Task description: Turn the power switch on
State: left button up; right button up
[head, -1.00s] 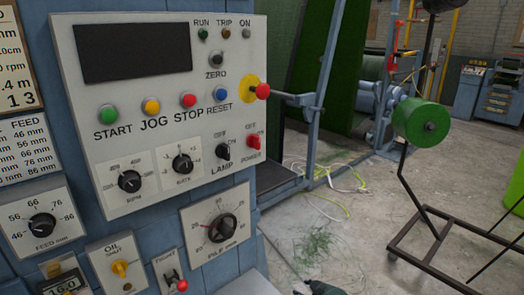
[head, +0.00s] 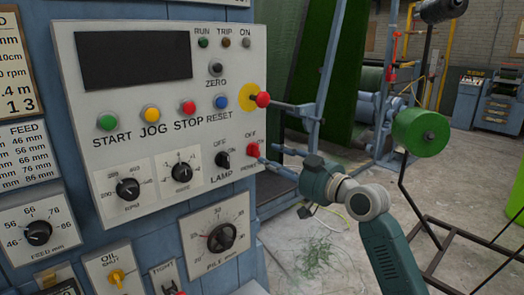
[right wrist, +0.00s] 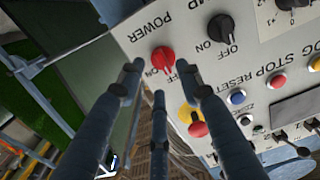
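The power switch (head: 252,150) is a small red knob at the lower right of the light-grey control panel (head: 150,235). It also shows in the right wrist view (right wrist: 163,58), between the words POWER and ON. I cannot tell its exact setting. My right gripper (head: 273,156) comes in from the lower right, its fingers just right of the knob. In the right wrist view the fingers (right wrist: 161,72) are spread, with the knob between and just beyond the tips; contact is not clear. My left gripper is not in view.
The black lamp knob (head: 223,159) sits left of the power switch. A red mushroom button (head: 262,99) on a yellow disc is above it. The ON indicator (head: 246,43) looks grey.

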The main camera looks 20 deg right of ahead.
aim_at(262, 154)
jog(key=p+x, duration=0.1)
jog(key=x, duration=0.4)
jog(key=shift+w+a, duration=0.15)
jog(key=shift+w, duration=0.15)
grip_shut()
